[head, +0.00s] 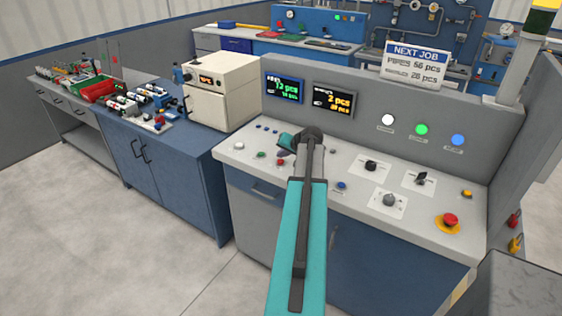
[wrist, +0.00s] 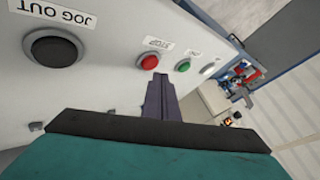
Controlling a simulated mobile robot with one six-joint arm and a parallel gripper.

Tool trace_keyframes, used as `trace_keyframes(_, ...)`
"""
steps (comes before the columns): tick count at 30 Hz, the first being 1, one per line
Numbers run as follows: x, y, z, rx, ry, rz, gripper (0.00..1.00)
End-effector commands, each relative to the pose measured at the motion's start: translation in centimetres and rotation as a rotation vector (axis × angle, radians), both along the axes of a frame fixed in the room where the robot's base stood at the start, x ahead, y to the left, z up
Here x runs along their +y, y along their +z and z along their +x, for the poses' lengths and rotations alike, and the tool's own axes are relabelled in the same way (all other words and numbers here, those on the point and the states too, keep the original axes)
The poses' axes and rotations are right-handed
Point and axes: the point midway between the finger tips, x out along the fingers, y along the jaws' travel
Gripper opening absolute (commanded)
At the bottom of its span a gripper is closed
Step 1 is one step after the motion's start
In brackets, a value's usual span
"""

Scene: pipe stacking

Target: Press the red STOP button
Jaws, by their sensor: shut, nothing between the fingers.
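The red STOP button (wrist: 149,61) shows in the wrist view beside a label that reads STOP upside down. It also shows in the head view as a small red button (head: 280,162) on the sloping panel. My gripper (wrist: 157,77) is shut and empty, its dark fingertips just below and slightly right of the red button in the wrist view. I cannot tell whether they touch the panel. In the head view my gripper (head: 282,152) hangs over the small buttons, partly hidden by my arm.
A green button (wrist: 182,66) is close right of the red one. A black JOG OUT button (wrist: 53,47) is farther left. The panel (head: 327,200) also has knobs and a large red mushroom button (head: 449,222) on yellow. A beige box (head: 222,90) stands left.

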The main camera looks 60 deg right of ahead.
Motion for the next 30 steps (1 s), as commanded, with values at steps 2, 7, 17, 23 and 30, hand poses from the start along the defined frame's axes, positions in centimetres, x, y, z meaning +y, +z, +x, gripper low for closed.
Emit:
trace_keyframes(2,0.0,0.1,0.0,0.000,0.000,0.000,0.00)
trace_keyframes(7,0.0,0.8,0.0,0.000,-0.001,-0.001,0.00)
trace_keyframes(17,0.0,3.0,0.0,-0.001,0.000,-0.002,0.00)
trace_keyframes(23,0.0,4.3,0.0,0.000,0.001,-0.001,0.00)
trace_keyframes(30,0.0,5.1,0.0,0.000,0.000,0.000,0.00)
